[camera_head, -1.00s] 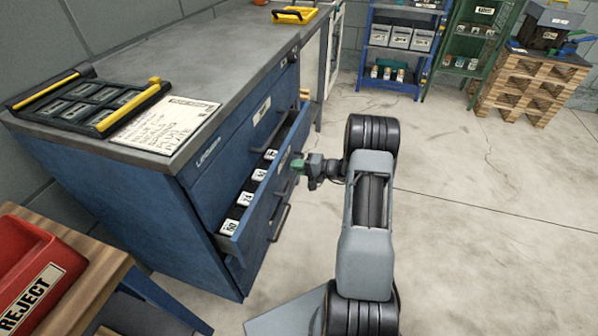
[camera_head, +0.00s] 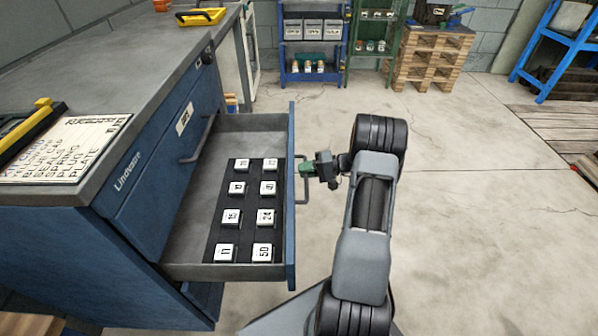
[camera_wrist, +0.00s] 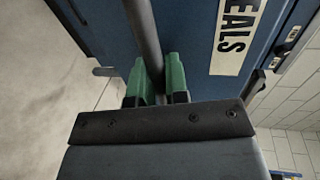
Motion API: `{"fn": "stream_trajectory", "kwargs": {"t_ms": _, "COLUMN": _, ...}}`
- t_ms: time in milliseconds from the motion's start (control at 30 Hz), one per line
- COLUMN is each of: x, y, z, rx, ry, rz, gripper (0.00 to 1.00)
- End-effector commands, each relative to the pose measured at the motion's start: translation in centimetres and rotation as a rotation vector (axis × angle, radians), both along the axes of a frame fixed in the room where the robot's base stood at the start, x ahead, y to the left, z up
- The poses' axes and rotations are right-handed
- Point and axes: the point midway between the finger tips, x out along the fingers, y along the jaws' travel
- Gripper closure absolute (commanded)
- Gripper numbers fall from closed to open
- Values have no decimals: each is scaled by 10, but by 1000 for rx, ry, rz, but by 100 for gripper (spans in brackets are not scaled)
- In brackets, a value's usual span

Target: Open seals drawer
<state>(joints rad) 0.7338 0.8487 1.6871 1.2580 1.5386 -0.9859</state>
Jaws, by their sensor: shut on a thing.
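The seals drawer (camera_head: 291,215) is pulled well out of the blue cabinet (camera_head: 150,190). Several white numbered blocks sit in a dark insert on its floor, and its far part is bare. My gripper (camera_head: 307,169) is at the drawer's front, shut on the drawer handle (camera_head: 304,190). In the wrist view the green fingertips (camera_wrist: 162,82) close around the grey handle bar (camera_wrist: 143,35). Beside them the drawer front carries a label (camera_wrist: 234,35) whose visible letters read "EALS".
A shut drawer (camera_head: 170,150) lies above the open one. A written board (camera_head: 62,148) and a yellow-handled item (camera_head: 201,16) lie on the cabinet top. Open concrete floor (camera_head: 470,210) lies to the right. Shelves and a pallet stack (camera_head: 432,58) stand at the back.

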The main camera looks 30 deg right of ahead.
Motion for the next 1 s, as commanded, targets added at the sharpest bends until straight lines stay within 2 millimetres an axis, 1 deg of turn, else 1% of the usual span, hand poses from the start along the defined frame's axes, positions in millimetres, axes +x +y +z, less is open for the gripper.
{"fn": "stream_trajectory", "kwargs": {"t_ms": 267, "x": -4, "y": -9, "z": 0, "rx": 0, "ry": 0, "rz": 6, "gripper": 100}}
{"fn": "stream_trajectory", "kwargs": {"t_ms": 600, "x": -4, "y": -10, "z": 0, "rx": 0, "ry": 1, "rz": 5, "gripper": 100}}
{"fn": "stream_trajectory", "kwargs": {"t_ms": 633, "x": -4, "y": -10, "z": 0, "rx": 0, "ry": 1, "rz": 5, "gripper": 83}}
{"fn": "stream_trajectory", "kwargs": {"t_ms": 700, "x": -3, "y": -10, "z": 0, "rx": 0, "ry": 1, "rz": 5, "gripper": 76}}
{"fn": "stream_trajectory", "kwargs": {"t_ms": 867, "x": -3, "y": -10, "z": 0, "rx": 0, "ry": 0, "rz": 4, "gripper": 61}}
{"fn": "stream_trajectory", "kwargs": {"t_ms": 1000, "x": -3, "y": -10, "z": 0, "rx": 0, "ry": 0, "rz": 4, "gripper": 61}}
